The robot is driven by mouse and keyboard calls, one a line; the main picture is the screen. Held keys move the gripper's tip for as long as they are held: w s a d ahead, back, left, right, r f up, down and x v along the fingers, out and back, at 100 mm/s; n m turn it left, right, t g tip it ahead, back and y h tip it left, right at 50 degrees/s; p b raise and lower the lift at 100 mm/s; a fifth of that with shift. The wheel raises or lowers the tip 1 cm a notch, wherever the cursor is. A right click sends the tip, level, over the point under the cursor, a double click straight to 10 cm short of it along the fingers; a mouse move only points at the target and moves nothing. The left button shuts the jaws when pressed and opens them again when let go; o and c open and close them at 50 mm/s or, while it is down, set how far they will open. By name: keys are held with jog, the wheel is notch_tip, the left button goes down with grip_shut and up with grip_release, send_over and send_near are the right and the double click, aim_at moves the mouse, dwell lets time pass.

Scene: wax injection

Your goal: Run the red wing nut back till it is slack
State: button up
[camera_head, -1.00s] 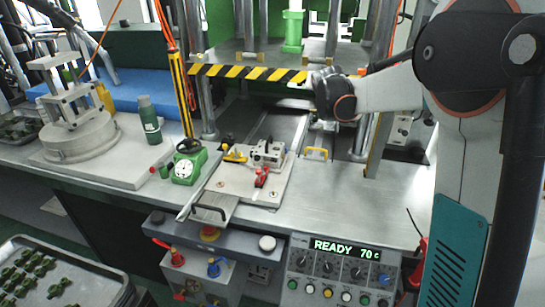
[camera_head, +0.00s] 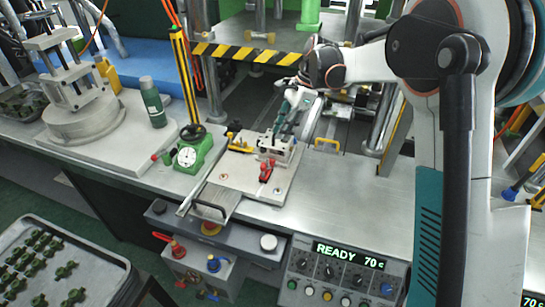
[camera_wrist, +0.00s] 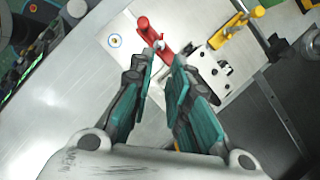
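The red wing nut (camera_head: 267,171) sits at the front of a metal block (camera_head: 279,150) on a pale fixture plate (camera_head: 232,179). My gripper (camera_head: 281,136) hangs over the block, behind and above the wing nut in the head view. In the wrist view my gripper (camera_wrist: 166,60) has a clear gap between its green-padded fingers. I see no clear contact.
A yellow clamp part (camera_head: 240,145) stands at the plate's back left; the wrist view shows it too (camera_wrist: 233,28). A striped press bar (camera_head: 245,53) crosses behind.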

aim_at(268, 164)
jog(key=b+x, duration=0.3)
jog(key=x, duration=0.9)
jog(key=shift+f, duration=0.15)
grip_shut()
